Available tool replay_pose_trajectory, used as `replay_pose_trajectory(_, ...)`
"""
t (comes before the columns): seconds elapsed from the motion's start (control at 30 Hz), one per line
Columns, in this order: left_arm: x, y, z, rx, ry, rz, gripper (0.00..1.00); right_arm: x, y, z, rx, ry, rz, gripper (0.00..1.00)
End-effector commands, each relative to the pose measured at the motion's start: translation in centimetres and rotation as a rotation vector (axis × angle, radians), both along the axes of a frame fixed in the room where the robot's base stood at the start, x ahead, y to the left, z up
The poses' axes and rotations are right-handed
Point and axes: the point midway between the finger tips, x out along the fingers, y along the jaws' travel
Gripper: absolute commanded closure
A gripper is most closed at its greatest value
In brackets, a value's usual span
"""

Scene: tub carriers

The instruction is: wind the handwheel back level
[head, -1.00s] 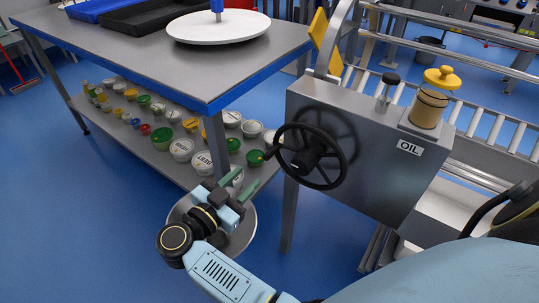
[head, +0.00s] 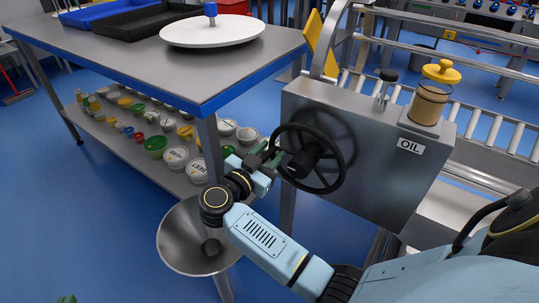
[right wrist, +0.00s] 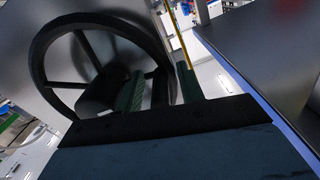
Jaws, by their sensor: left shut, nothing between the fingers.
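The black handwheel (head: 309,158) is on the front of the grey metal box (head: 365,150), its spokes and hub showing. It also shows large in the right wrist view (right wrist: 50,62). My right gripper (head: 268,156) is at the left side of the wheel, where its crank handle was seen; the gripper mostly hides that handle. In the right wrist view its two green fingers (right wrist: 160,88) stand apart, with part of the dark rim showing between them. Whether they touch it I cannot tell. Only the tip of my left gripper (head: 66,299) shows at the bottom edge, shut and empty.
An oil jar (head: 429,101) tops the box. A roller conveyor (head: 480,125) runs behind.

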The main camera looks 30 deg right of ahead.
Motion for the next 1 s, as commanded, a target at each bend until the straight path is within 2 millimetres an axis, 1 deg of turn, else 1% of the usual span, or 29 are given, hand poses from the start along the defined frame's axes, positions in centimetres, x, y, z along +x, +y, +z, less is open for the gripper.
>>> replay_pose_trajectory(0.1, 0.15, -0.13, 0.36, -0.006, -0.023, -0.002, 1.0, 0.12, -0.26, 0.0, 0.001, -0.001, 0.0, 0.62)
replay_pose_trajectory(0.37, 0.18, -0.14, 0.45, -0.007, -0.027, -0.002, 1.0, 0.12, -0.28, 0.02, 0.001, -0.001, 0.0, 0.62)
replay_pose_trajectory(0.6, 0.16, -0.15, 0.4, -0.007, -0.025, -0.002, 1.0, 0.03, -0.31, -0.05, 0.001, 0.001, -0.003, 0.94)
replay_pose_trajectory(0.67, 0.15, -0.15, 0.39, -0.007, -0.025, -0.002, 1.0, -0.01, -0.33, -0.08, 0.001, 0.002, -0.005, 1.0)
replay_pose_trajectory(1.0, 0.06, -0.1, 0.25, -0.003, -0.008, -0.002, 1.0, -0.17, -0.51, -0.16, 0.003, 0.0, -0.011, 1.0)
